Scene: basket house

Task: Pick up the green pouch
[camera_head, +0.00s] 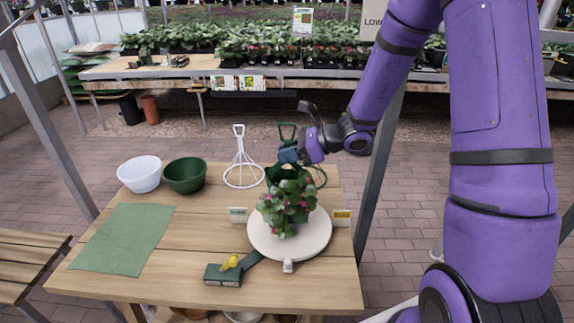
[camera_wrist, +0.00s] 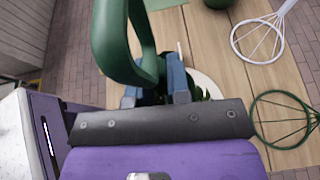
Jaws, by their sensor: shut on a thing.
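My gripper (camera_head: 289,153) is above the back right of the table, with its blue fingers shut on the green pouch. The pouch's dark green body (camera_head: 279,173) shows just below the fingers, partly hidden by them and by the plant. In the wrist view, the pouch (camera_wrist: 112,40) is a thick green loop close to the camera, its lower end between the blue fingers (camera_wrist: 158,82). I cannot tell from these views whether the pouch touches the table.
A potted plant (camera_head: 288,198) stands on a round white board (camera_head: 262,243) in front of the gripper. A white wire stand (camera_head: 243,176), green wire stand (camera_wrist: 290,122), white bowl (camera_head: 139,174) and green bowl (camera_head: 185,176) are nearby. A green mat (camera_head: 124,239) lies left.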

